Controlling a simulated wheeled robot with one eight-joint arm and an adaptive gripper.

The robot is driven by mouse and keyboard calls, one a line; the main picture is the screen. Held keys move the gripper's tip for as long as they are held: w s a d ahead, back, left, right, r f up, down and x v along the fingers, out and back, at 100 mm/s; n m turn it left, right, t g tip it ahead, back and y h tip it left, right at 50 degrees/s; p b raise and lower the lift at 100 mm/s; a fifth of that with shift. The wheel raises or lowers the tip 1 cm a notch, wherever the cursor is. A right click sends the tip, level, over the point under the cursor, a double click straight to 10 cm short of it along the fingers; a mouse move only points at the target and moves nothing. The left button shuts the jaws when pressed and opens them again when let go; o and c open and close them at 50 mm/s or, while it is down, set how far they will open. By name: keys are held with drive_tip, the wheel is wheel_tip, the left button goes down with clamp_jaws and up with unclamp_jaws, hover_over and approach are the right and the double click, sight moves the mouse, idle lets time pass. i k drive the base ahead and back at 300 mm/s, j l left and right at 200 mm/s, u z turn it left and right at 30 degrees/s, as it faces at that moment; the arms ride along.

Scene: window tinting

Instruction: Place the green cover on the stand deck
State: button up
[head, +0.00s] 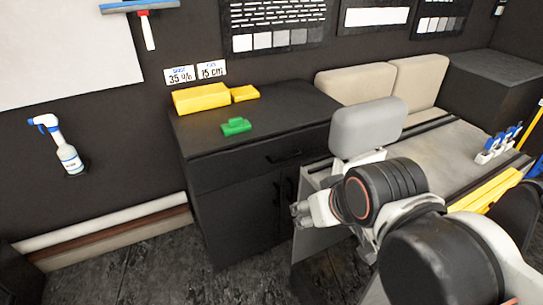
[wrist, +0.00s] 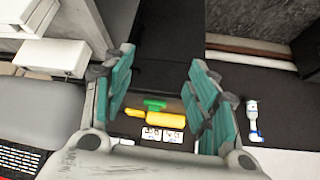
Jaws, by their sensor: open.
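The green cover (head: 236,127) is a small block with a raised knob. It lies on the black cabinet top (head: 285,105), near its front left part. It also shows in the wrist view (wrist: 154,104), between my fingers but well beyond them. My gripper (head: 300,213) is right of the cabinet front and apart from the cover. In the wrist view its teal-padded fingers (wrist: 162,88) are spread wide with nothing between them. I cannot tell which surface is the stand deck; a grey-topped bench (head: 440,155) stands to the right.
A large yellow block (head: 201,98) and a smaller one (head: 245,93) lie behind the cover. Two label cards (head: 211,69) are on the wall behind. A grey headrest-like pad (head: 367,127) stands between cabinet and bench. A spray bottle (head: 66,155) is on the left wall.

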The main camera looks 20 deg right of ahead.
sight(409, 157)
drive_tip(key=j+z, duration=0.2)
drive_tip(key=z, duration=0.25)
drive_tip(key=i+j+z, duration=0.1)
drive_tip(key=z, duration=0.35)
drive_tip(key=j, duration=0.1)
